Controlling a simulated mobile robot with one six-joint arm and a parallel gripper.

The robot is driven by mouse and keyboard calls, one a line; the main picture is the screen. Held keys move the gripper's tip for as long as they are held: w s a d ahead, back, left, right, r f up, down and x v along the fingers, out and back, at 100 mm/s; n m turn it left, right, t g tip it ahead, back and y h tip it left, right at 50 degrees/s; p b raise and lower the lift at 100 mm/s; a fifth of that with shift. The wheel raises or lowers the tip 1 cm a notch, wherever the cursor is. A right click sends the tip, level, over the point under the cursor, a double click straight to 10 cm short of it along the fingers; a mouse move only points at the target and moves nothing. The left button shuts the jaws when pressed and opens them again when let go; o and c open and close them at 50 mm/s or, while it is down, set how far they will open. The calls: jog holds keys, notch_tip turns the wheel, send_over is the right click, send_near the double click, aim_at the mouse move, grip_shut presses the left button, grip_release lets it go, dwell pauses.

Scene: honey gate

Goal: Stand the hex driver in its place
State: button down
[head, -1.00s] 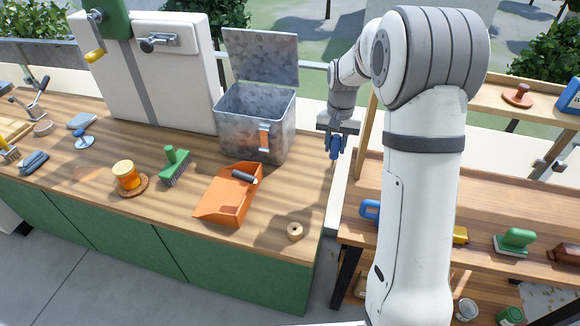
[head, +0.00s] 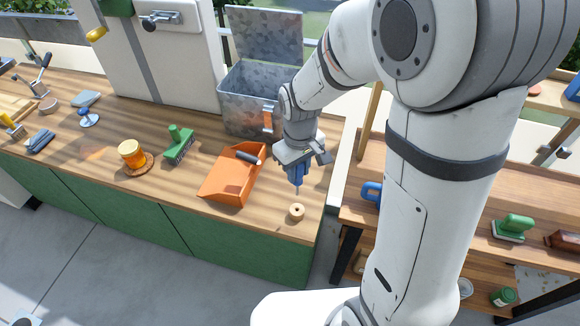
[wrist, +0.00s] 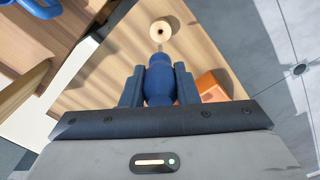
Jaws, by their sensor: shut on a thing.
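My gripper (head: 297,168) is shut on the blue handle of the hex driver (head: 297,175). The driver hangs upright with its thin shaft pointing down. In the wrist view the blue handle (wrist: 160,80) sits between the two jaws (wrist: 159,86), and the shaft points towards the holder. The holder is a small round wooden block with a dark hole in its top (head: 296,212), standing near the counter's front right corner; it also shows in the wrist view (wrist: 160,30). The shaft tip is just above or behind the block, apart from its hole as far as I can tell.
An orange dustpan (head: 228,178) lies left of the block. A metal bin with its lid open (head: 248,100) stands behind. A green brush (head: 178,147) and a honey jar (head: 131,153) are further left. A wooden shelf unit (head: 480,235) stands to the right.

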aim_at(299, 186)
jog(key=shift+s+d+f, duration=0.1)
jog(key=shift+s, duration=0.05)
jog(key=shift+f+b, duration=0.2)
jog(key=shift+b, duration=0.15)
notch_tip(299, 186, down, 5)
jog(key=b, duration=0.4)
jog(key=shift+s, duration=0.1)
jog(key=shift+f, duration=0.1)
jog(key=shift+f, duration=0.2)
jog(key=shift+f, duration=0.4)
jog(key=shift+f, duration=1.35)
dwell(1.3)
jog(key=c, duration=0.6)
grip_release()
jog(key=shift+c, duration=0.2)
